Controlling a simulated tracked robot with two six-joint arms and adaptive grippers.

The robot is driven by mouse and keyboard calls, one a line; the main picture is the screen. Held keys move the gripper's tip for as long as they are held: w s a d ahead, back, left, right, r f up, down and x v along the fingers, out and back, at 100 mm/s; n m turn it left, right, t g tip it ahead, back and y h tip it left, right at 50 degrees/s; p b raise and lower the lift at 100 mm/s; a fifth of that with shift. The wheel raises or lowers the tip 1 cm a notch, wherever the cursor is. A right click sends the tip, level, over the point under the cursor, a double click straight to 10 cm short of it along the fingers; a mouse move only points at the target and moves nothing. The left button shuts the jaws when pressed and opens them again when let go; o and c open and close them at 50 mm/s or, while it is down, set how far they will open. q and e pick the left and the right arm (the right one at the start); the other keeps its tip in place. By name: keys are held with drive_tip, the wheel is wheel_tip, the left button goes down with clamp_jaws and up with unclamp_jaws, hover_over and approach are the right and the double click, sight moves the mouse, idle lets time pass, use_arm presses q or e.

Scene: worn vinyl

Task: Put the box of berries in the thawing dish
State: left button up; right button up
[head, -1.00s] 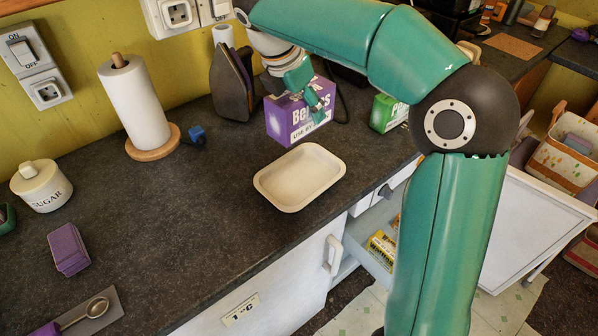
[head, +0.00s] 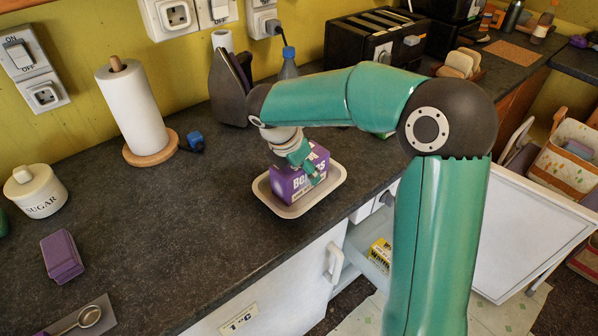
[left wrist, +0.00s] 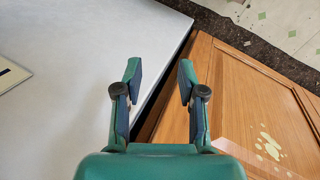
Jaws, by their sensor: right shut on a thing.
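The purple box of berries (head: 289,187) is in the thawing dish (head: 326,194), a shallow cream tray on the dark counter. It looks upright and low within the rim; whether its base touches the dish floor is hidden. My right gripper (head: 308,167) is shut on the box from above, its fingers covering part of the label. My left gripper (left wrist: 158,82) shows in the left wrist view, open and empty, in front of a white cabinet panel and a wooden door. It does not show in the head view.
An iron (head: 230,88), a paper towel roll (head: 133,105) and a black toaster (head: 365,45) stand behind. A sugar jar (head: 36,191) and a purple tin (head: 62,256) are at left. The counter left of the dish is clear. An open drawer (head: 368,262) lies below the edge.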

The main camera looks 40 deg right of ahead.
drive_tip(key=o, duration=1.5)
drive_tip(key=p+v, duration=0.1)
drive_tip(key=v, duration=1.1)
